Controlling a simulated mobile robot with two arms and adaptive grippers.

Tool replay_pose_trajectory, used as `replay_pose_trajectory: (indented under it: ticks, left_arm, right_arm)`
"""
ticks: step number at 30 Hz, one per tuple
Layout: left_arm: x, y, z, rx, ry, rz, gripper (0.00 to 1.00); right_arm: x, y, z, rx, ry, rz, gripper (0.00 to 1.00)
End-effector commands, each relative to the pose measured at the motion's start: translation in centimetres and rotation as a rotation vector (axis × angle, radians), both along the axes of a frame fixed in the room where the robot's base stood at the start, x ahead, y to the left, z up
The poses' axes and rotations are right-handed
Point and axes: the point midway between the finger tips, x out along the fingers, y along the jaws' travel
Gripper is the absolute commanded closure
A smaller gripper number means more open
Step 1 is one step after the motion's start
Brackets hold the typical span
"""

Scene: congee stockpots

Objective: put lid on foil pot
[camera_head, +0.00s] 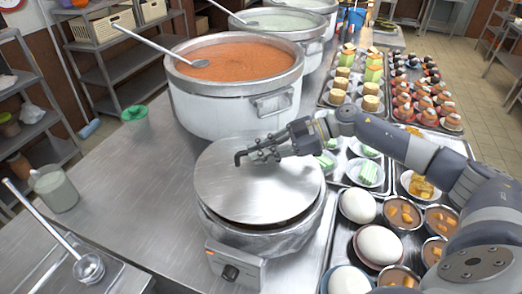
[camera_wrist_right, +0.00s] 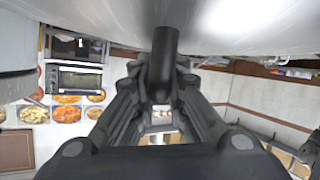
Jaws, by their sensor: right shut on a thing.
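The round steel lid (camera_head: 235,188) is over the foil pot (camera_head: 270,240), set toward its back left. A thin dark strip of the pot's inside shows along the lid's front right edge. I cannot tell whether the lid touches the rim. My right gripper (camera_head: 262,151) is shut on the lid's dark handle (camera_head: 241,155), at the lid's far side. In the right wrist view, the dark handle (camera_wrist_right: 164,62) stands between the fingers (camera_wrist_right: 160,90), with the pale lid surface (camera_wrist_right: 190,12) above. My left gripper is not in view.
A large pot of orange congee (camera_head: 238,66) with a ladle stands right behind. Trays with white bowls (camera_head: 378,245) and small dishes fill the right side. A glass jar (camera_head: 55,188) and a ladle (camera_head: 88,267) are at the left. Bare counter (camera_head: 135,190) lies left of the foil pot.

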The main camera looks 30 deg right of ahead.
Motion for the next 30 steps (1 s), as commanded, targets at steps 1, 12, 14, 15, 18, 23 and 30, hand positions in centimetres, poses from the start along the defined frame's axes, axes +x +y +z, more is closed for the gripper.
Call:
replay_pose_trajectory:
  ticks: [1,12,14,15,18,23,30]
  left_arm:
    - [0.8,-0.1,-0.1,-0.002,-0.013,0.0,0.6]
    - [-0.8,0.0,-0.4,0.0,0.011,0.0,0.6]
    - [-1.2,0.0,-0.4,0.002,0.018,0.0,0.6]
    - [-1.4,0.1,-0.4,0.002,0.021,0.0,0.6]
    - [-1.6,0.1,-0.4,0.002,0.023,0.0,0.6]
    - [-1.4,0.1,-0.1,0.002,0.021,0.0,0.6]
    - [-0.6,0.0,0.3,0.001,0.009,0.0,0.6]
  right_arm:
    - [0.0,0.0,-0.4,0.003,-0.001,0.0,1.0]
    - [0.1,0.1,-1.1,0.002,-0.003,0.0,1.0]
    - [0.1,0.1,-1.1,0.002,-0.003,0.0,1.0]
    - [0.1,0.0,-1.1,0.003,-0.003,-0.001,1.0]
    - [0.1,0.0,-1.1,0.003,-0.003,-0.001,1.0]
    - [-0.1,-0.3,-1.1,0.002,-0.002,-0.001,1.0]
    - [-0.2,-0.7,-1.1,0.003,-0.002,-0.001,1.0]
